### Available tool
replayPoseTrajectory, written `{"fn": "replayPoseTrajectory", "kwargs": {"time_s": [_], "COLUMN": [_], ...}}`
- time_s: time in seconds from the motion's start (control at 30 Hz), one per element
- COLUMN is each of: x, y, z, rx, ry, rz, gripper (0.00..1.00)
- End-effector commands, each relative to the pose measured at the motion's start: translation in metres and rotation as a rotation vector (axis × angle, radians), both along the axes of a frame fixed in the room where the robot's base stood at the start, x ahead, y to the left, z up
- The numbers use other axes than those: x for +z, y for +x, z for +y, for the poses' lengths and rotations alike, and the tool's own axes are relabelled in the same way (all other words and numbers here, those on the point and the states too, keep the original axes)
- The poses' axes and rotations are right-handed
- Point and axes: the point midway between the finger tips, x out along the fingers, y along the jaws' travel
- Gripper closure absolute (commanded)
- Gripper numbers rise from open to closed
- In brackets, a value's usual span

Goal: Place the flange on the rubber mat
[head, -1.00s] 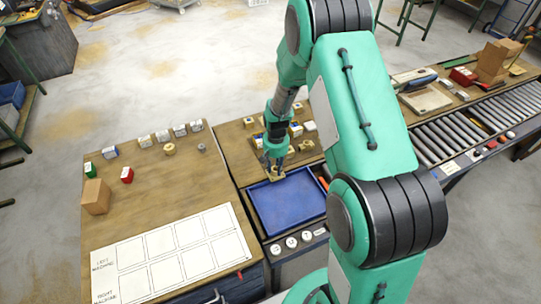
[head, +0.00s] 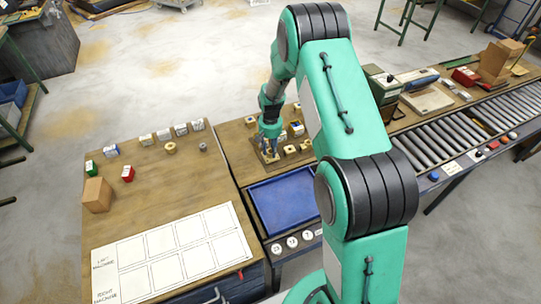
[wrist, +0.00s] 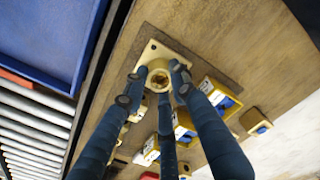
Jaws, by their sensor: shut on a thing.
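The flange (wrist: 148,52) is a brass-coloured square plate with corner holes and a raised round hub. In the wrist view my gripper (wrist: 160,80) is shut around the hub, with fingers on several sides. The flange is over a thin dark brown mat (wrist: 214,73) on the wooden bench; whether it touches the mat I cannot tell. In the head view my gripper (head: 269,154) is low over the bench behind the blue tray, and its fingers largely hide the flange.
The blue tray (head: 285,198) is empty. A roller conveyor (head: 450,135) is on the right. The left table holds small boxes, a cardboard box (head: 97,194) and a white marked sheet (head: 172,253).

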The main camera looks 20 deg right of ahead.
Motion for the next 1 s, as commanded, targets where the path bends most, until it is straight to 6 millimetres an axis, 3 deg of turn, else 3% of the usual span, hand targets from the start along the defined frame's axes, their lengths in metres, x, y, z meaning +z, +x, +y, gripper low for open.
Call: {"fn": "replayPoseTrajectory", "kwargs": {"time_s": [0.17, 0.53, 1.0], "x": [-0.001, -0.033, -0.037], "y": [0.0, 0.001, 0.001], "z": [0.0, 0.0, 0.0], "rx": [0.0, 0.0, 0.0], "ry": [0.0, -0.001, -0.001], "rz": [-0.001, -0.002, -0.002], "gripper": [1.0, 1.0, 1.0]}}
